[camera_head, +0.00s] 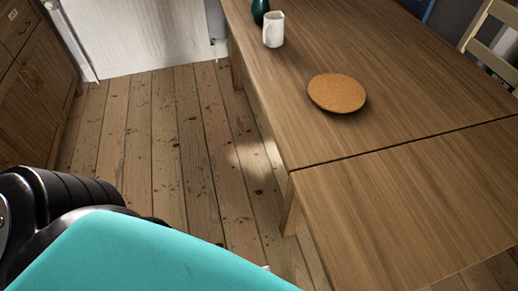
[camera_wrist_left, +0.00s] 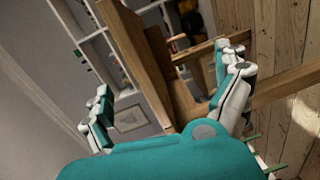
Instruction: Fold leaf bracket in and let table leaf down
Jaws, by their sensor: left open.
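The table leaf (camera_head: 410,205) is up, level with the wooden tabletop (camera_head: 400,85), with a dark seam between them. In the left wrist view, a tilted wooden panel (camera_wrist_left: 136,48), which looks like the leaf, runs up between my fingers. Wooden bars show beside it; a short one (camera_wrist_left: 200,50) may be the leaf bracket, but I cannot tell for sure. My left gripper (camera_wrist_left: 167,80) is open, with one finger on each side of the panel's lower end. I cannot tell whether it touches the wood. My right gripper is not in view.
A round cork mat (camera_head: 337,93), a white cup (camera_head: 274,30) and a dark green vase (camera_head: 260,11) stand on the tabletop. A chair (camera_head: 490,35) is at the far right. A wooden cabinet (camera_head: 35,90) stands at the left. The floorboards (camera_head: 170,140) between are clear.

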